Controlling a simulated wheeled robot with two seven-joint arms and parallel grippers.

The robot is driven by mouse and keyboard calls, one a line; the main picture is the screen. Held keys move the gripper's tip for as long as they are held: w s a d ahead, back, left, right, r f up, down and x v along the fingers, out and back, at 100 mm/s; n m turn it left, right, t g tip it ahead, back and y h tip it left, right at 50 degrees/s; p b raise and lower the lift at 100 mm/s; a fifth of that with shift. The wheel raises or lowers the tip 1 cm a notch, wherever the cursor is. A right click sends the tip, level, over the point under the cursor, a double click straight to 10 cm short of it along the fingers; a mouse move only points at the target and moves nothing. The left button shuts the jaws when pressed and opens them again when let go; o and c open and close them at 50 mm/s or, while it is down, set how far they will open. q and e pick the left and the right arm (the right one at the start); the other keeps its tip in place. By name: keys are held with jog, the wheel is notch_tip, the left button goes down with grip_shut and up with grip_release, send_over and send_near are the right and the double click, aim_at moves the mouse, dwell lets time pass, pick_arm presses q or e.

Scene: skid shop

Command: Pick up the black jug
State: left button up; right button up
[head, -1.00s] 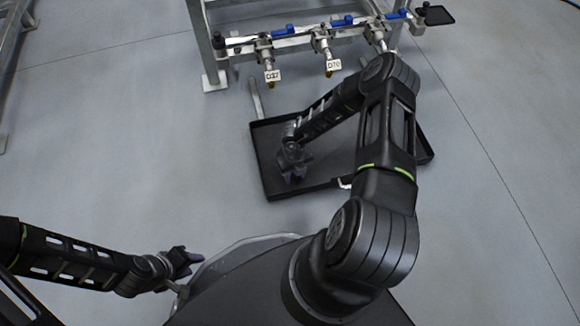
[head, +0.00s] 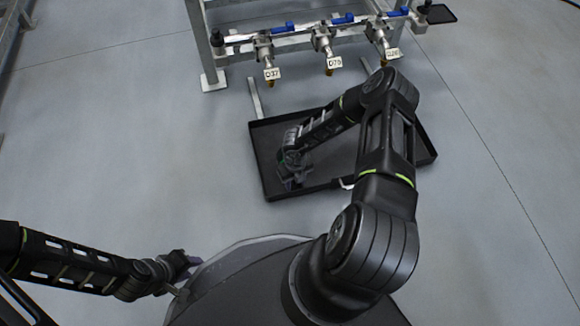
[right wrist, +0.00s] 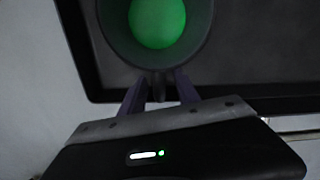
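The black jug (right wrist: 205,42) shows from above at the top of the right wrist view. It has a round dark rim and green inside, and its top is cut off by the frame. A narrow dark part, apparently its handle (right wrist: 158,88), lies between the two fingers of my right gripper (right wrist: 159,84). The fingers stand apart on either side, and contact is not clear. In the head view my right gripper (head: 292,178) is low at the left side of the black tray, where the arm mostly hides the jug. My left gripper (head: 188,259) is at lower left, away from the tray; its fingers are unclear.
The black tray (head: 350,118) has a raised rim and lies on the grey floor. Behind it stands a metal frame (head: 205,45) with several blue-handled valves (head: 265,48) and tags. A small black tray (head: 440,14) is at the upper right. The floor to the left is clear.

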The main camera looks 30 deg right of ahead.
jog(key=shift+c, duration=0.6)
grip_shut()
dwell(0.7)
